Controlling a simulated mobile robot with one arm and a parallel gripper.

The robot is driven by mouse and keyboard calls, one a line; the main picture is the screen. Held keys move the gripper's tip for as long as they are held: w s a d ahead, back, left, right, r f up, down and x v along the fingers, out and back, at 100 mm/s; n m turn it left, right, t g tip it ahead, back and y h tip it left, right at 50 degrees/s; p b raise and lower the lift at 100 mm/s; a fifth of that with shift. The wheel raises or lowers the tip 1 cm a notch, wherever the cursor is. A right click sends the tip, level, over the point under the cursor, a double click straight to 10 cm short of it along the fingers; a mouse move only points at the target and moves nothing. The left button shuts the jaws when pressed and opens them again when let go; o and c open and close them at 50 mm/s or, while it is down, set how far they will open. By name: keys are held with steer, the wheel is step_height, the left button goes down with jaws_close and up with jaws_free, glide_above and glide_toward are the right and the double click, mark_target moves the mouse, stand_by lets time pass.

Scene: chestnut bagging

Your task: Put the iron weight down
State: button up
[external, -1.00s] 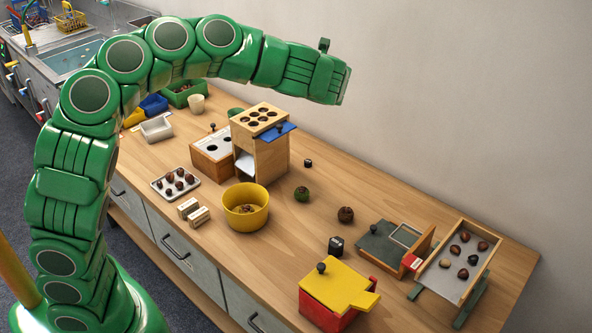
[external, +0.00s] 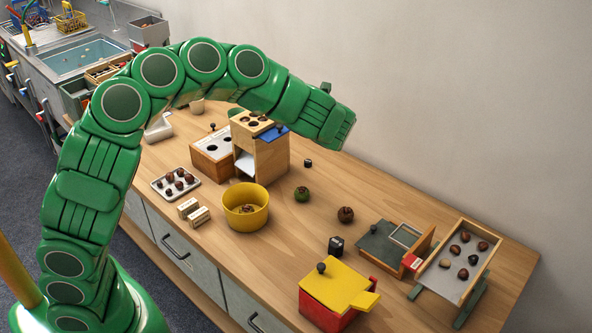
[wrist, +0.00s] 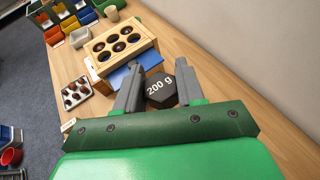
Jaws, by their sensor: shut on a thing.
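In the wrist view my gripper (wrist: 160,72) is shut on the iron weight (wrist: 160,89). The weight is a dark, many-sided block with "200 g" in white on its top, between the two grey fingers. In the external view the end of my arm hangs above the back of the bench, right of the wooden box with holes (external: 262,155). The fingers and the held weight are hidden behind the arm there. The wooden bench top (external: 400,207) lies below.
A small black weight (external: 308,163) and a larger black one (external: 336,246) stand on the bench. A green ball-like husk (external: 301,194), a brown one (external: 345,214) and a yellow bowl (external: 245,215) with something brown inside are nearby.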

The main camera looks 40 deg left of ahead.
step_height(320, 180, down, 15)
glide_above(334, 180)
steer(key=shift+s+a+f, duration=0.1)
steer(key=shift+s+f, duration=0.1)
steer(key=shift+f, duration=2.15)
steer(key=shift+s+f, duration=0.15)
steer(key=shift+f, duration=2.2)
steer(key=shift+w+f, duration=0.35)
steer(key=shift+f, duration=1.55)
steer(key=shift+f, duration=0.2)
steer(key=o, duration=1.2)
